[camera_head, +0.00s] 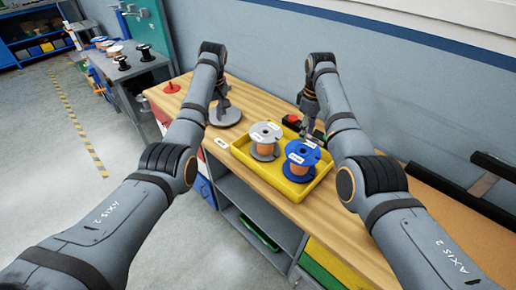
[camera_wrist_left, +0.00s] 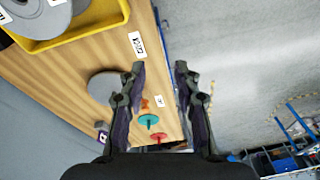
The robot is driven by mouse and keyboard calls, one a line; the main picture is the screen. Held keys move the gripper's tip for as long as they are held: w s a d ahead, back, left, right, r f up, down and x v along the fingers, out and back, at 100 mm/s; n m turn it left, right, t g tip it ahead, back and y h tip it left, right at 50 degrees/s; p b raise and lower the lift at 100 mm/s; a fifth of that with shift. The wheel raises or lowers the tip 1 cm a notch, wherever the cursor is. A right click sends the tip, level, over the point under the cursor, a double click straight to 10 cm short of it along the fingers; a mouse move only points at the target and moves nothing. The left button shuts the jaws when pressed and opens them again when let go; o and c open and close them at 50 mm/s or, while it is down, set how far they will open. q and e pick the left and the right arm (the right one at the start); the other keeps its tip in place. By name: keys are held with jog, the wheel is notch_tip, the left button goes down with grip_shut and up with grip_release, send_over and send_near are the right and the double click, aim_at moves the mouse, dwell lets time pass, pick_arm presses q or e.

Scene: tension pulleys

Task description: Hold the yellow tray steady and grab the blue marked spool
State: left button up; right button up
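The yellow tray (camera_head: 262,175) sits on the wooden bench and also shows at the top left of the left wrist view (camera_wrist_left: 78,36). In it stand a spool with blue flanges (camera_head: 299,151) and copper-coloured winding, and a similar spool with grey flanges (camera_head: 265,131) to its left. My left gripper (camera_head: 222,115) is over the bench, left of the tray and apart from it. The left wrist view shows its fingers (camera_wrist_left: 160,68) apart with nothing between them. My right gripper (camera_head: 307,130) is by the tray's far side, near the blue spool. Its fingertips are too small to judge.
A grey round disc (camera_head: 225,117) lies on the bench by my left gripper. A red disc with a peg (camera_head: 172,87) sits at the far left end. A red and black box (camera_head: 291,121) is behind the tray. A white label (camera_head: 221,143) lies at the front edge.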

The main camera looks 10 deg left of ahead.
pick_arm(q)
jog(key=s+d+f+n+h, duration=0.1)
jog(key=s+d+f+h, duration=0.15)
jog(key=d, duration=0.65)
jog(key=n+g, duration=0.1)
jog(key=g, duration=0.1)
send_near(261, 177)
jog(key=shift+h, duration=0.35)
jog(key=f, duration=0.6)
jog(key=shift+s+d+f, duration=0.2)
jog(key=shift+s+d, duration=0.1)
jog(key=shift+c, duration=0.3)
grip_shut()
